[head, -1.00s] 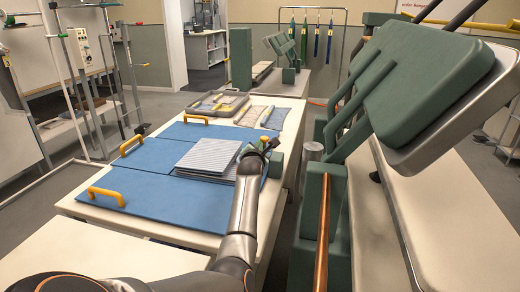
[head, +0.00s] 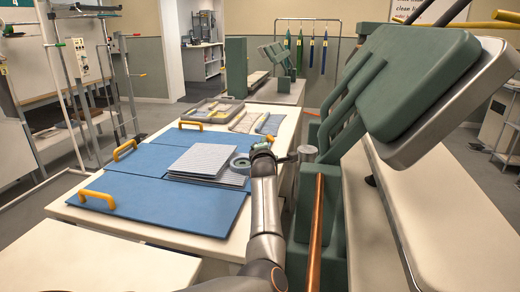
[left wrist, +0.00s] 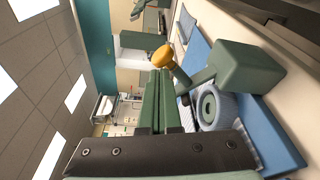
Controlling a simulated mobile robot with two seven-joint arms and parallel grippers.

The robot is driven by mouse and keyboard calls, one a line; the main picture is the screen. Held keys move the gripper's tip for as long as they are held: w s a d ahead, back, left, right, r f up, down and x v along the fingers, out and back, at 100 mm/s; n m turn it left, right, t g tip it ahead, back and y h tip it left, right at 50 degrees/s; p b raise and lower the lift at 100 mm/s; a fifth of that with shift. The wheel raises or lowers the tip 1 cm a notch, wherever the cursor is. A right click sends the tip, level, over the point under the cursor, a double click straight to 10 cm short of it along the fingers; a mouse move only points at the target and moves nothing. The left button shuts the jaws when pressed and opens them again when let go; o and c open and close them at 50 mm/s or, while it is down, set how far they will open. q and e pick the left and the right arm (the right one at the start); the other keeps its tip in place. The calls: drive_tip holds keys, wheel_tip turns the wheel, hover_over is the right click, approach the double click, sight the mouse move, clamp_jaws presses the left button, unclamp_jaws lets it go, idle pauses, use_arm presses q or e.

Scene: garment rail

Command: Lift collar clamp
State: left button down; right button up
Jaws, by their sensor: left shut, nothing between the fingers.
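My left gripper (head: 261,148) is at the right edge of the table in the head view, beside a folded striped shirt (head: 203,160). In the left wrist view its two green fingers (left wrist: 158,98) are together, with nothing between them. A green block (left wrist: 238,68) with a rod and yellow-orange knob (left wrist: 162,55), which looks like the collar clamp, is just beyond the fingers. It seems apart from them; in the head view my gripper largely hides it. A round grey-green ring (head: 240,162) lies on the shirt, also in the left wrist view (left wrist: 207,106). My right gripper is out of view.
Blue boards (head: 148,205) with yellow handles cover the near table. A tray (head: 212,109) and folded cloths (head: 250,121) lie at its far end. A large green press (head: 420,75) stands at the right, with a copper-coloured bar (head: 316,235) close to my arm.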

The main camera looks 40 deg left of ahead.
use_arm(q)
drive_tip(key=m, duration=0.1)
drive_tip(key=d+m+b, duration=0.1)
drive_tip(key=shift+w+m, duration=0.25)
drive_tip(key=shift+m, duration=0.15)
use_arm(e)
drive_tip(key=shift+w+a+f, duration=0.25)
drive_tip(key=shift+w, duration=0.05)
use_arm(q)
drive_tip(key=shift+y, duration=0.3)
drive_tip(key=shift+s+a, duration=0.1)
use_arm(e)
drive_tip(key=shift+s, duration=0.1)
